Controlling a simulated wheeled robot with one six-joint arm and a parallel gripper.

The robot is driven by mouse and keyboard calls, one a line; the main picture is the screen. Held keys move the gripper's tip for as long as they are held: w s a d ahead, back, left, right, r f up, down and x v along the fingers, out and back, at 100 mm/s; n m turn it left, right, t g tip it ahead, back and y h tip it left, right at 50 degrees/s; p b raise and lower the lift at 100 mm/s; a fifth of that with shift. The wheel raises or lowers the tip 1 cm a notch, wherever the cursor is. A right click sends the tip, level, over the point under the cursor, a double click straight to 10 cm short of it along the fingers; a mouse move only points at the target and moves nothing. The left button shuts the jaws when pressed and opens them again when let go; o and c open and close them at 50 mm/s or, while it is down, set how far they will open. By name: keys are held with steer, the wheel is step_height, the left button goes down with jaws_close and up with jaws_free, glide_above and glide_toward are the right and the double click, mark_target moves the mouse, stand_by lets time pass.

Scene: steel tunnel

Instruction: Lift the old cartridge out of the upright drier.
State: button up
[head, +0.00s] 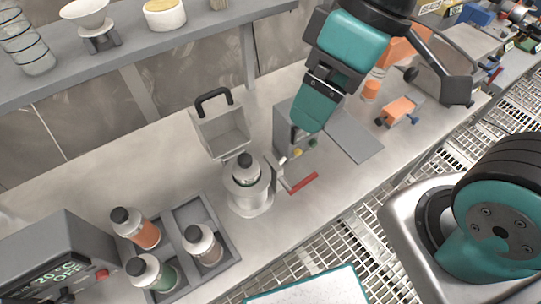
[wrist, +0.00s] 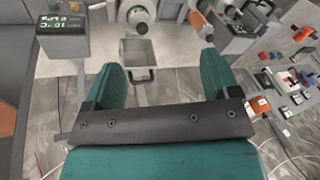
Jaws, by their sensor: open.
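The upright drier (head: 250,199) is a pale metal cylinder standing on the bench in the middle of the head view. The old cartridge stands upright in it; its black cap (head: 245,159) and pale shoulder show above the rim, and its lower part is hidden. A red-handled lever (head: 303,183) sticks out to the drier's right. My gripper (head: 303,126) is above the bench, up and to the right of the drier, apart from it. In the wrist view my gripper (wrist: 160,62) has its two teal fingers wide apart with nothing between them. The drier (wrist: 138,14) shows at that view's top edge.
An open grey bin (head: 221,134) with a black handle stands just behind the drier. A grey rack (head: 185,215) holding three capped bottles and a display unit (head: 62,262) stand left. A grey box (head: 290,128) is close to my gripper. The bench front is fairly clear.

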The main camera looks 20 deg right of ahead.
steer(key=shift+o, duration=0.7)
steer(key=w+a+f+n+h+b, duration=0.1)
steer(key=w+a+f+n+h, duration=0.1)
steer(key=w+n, duration=0.4)
steer(key=shift+a+f+n+b, duration=0.4)
steer(key=shift+a+f+n, duration=0.45)
steer(key=shift+a+n, duration=0.3)
steer(key=n+h+b, duration=0.1)
steer(key=n+h, duration=0.1)
steer(key=n, duration=0.6)
glide_above(244, 159)
step_height(244, 159, down, 4)
steer(key=a, duration=0.1)
steer(key=shift+n, duration=0.55)
step_height(244, 159, down, 12)
steer(key=shift+f+p, duration=0.1)
steer(key=shift+p, duration=0.65)
steer(key=shift+d+f+p, duration=0.2)
steer(key=shift+f+p, duration=0.1)
steer(key=shift+f, duration=0.6)
steer(key=shift+d+f+p, duration=0.2)
steer(key=shift+f+p, duration=0.05)
steer(key=shift+f, duration=0.65)
steer(key=shift+d+f+p, duration=0.2)
steer(key=shift+f+p, duration=0.1)
steer(key=shift+f, duration=0.6)
steer(key=shift+c, duration=0.4)
steer(key=c, duration=1.5)
steer(key=shift+r, duration=0.1)
